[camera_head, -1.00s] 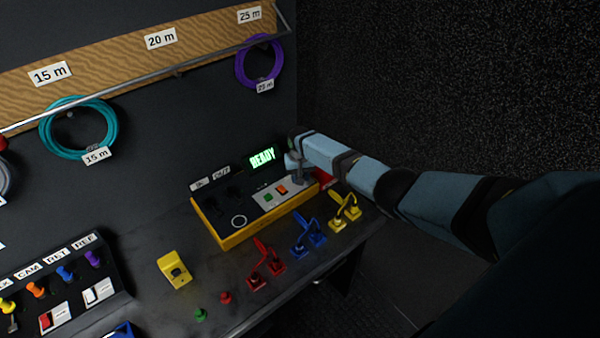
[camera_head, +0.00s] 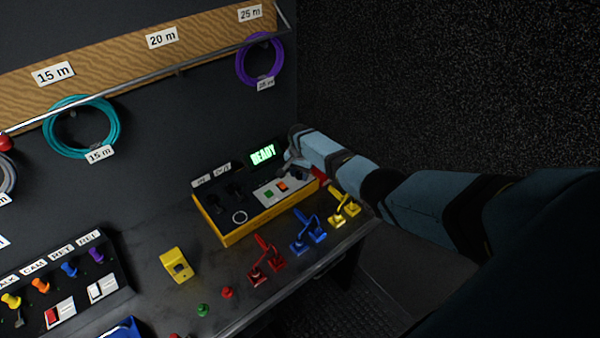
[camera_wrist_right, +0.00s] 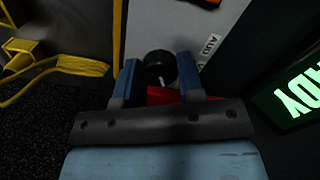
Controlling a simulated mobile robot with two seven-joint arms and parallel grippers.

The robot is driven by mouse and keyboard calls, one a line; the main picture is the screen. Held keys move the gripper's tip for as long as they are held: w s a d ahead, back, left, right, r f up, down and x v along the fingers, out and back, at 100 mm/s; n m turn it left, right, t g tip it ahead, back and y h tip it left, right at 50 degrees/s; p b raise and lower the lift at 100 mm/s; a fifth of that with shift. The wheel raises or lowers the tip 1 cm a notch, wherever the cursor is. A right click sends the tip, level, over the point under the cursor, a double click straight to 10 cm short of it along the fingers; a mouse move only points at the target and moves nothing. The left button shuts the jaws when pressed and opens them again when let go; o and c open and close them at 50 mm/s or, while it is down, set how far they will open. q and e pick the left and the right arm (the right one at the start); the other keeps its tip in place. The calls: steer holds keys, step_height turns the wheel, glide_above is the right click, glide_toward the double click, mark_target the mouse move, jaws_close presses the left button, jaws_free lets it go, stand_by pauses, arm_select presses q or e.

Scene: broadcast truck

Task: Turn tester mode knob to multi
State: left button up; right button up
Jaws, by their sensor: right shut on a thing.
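The tester (camera_head: 262,224) is a yellow-edged box with a dark and grey top, standing at the back of the bench. Its green display (camera_head: 263,154) reads READY. In the right wrist view the black mode knob (camera_wrist_right: 158,64) with a white pointer mark sits between the blue fingers of my right gripper (camera_wrist_right: 160,82), which is shut on it. A label reading AUD (camera_wrist_right: 209,46) is beside the knob; other labels are hidden or cut off. In the head view my right gripper (camera_head: 294,162) is at the tester's far right end and hides the knob. My left gripper is not in view.
A switch panel (camera_head: 62,285) is at lower left. Cable coils hang on the wall.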

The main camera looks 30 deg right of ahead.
mark_target(300, 173)
steer(key=shift+w+d+r, duration=0.1)
stand_by(0.3)
steer(key=o, duration=0.9)
step_height(300, 173, up, 14)
steer(key=shift+f+b, duration=0.15)
steer(key=shift+b, duration=0.3)
